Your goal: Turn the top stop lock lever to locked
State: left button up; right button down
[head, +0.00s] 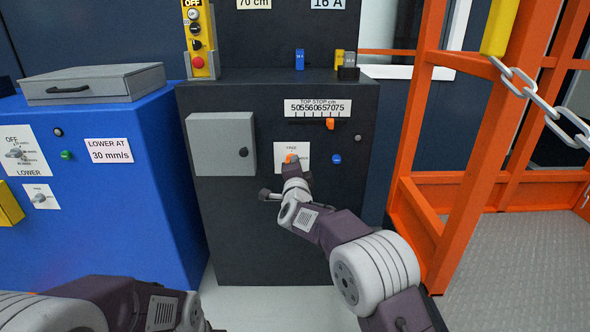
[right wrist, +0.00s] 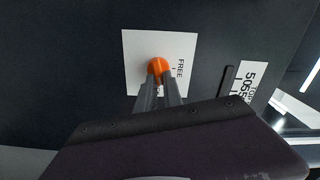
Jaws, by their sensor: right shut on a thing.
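The orange lock lever (head: 291,158) sits on a white label plate (head: 304,160) marked FREE, on the front of the dark cabinet (head: 290,240). My right gripper (head: 290,165) reaches up to it from below and is shut on it. In the right wrist view the two fingers close around the orange knob (right wrist: 158,66), and the word FREE stands to its right. The lever's exact pointing direction is mostly hidden by the fingers. Above it is the TOP STOP scale (head: 318,108) with an orange slider (head: 330,124). My left gripper is not in view; only its arm shows at lower left.
A grey box door (head: 222,144) is left of the lever, and a blue button (head: 337,159) is right of it. A blue cabinet (head: 140,200) stands at left. An orange frame (head: 462,150) with a chain (head: 550,105) stands at right.

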jog(key=shift+f+m+b, duration=0.25)
jog(key=shift+m+b, duration=0.55)
jog(key=shift+m, duration=0.7)
jog(key=c, duration=1.5)
grip_release()
jog(key=shift+r, duration=0.1)
